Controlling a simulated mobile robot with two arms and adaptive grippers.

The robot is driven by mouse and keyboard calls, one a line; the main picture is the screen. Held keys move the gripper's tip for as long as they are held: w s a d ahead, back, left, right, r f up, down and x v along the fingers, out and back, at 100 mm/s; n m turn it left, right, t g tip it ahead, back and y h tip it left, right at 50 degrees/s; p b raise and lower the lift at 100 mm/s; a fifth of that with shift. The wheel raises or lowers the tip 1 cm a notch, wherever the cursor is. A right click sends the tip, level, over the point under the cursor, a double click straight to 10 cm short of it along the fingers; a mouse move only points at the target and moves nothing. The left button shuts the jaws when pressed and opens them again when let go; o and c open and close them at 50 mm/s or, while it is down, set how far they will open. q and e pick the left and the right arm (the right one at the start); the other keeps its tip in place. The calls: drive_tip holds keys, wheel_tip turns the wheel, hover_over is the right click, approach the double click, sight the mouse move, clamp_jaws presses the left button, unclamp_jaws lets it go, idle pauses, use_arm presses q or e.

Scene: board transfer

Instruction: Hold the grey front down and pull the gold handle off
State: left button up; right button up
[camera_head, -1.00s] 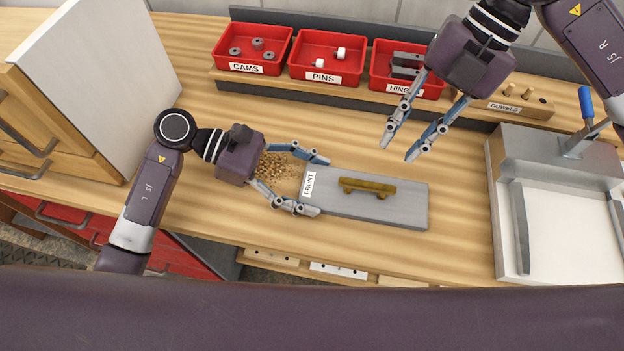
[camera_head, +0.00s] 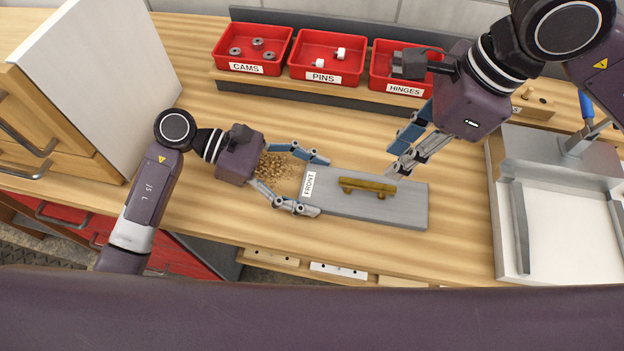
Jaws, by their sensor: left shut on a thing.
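The grey front (camera_head: 408,208) lies flat on the wooden bench, with a white "FRONT" label at its left end. The gold handle (camera_head: 366,187) sits on top of the front, along its length. My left gripper (camera_head: 318,186) is shut on the left end of the front, with one finger at the far edge and one at the near edge. My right gripper (camera_head: 400,168) is above and behind the right end of the handle, apart from it as far as I can see. Its fingers overlap in this view, so their gap is hidden.
Wood shavings (camera_head: 278,166) lie by my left gripper. Red bins of cams (camera_head: 252,50), pins (camera_head: 328,56) and hinges (camera_head: 404,78) stand at the back. A grey machine with a white bed (camera_head: 570,225) stands at the right. A white panel (camera_head: 100,80) stands at the left.

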sight(369, 184)
drive_tip(key=shift+x, duration=4.5)
clamp_jaws()
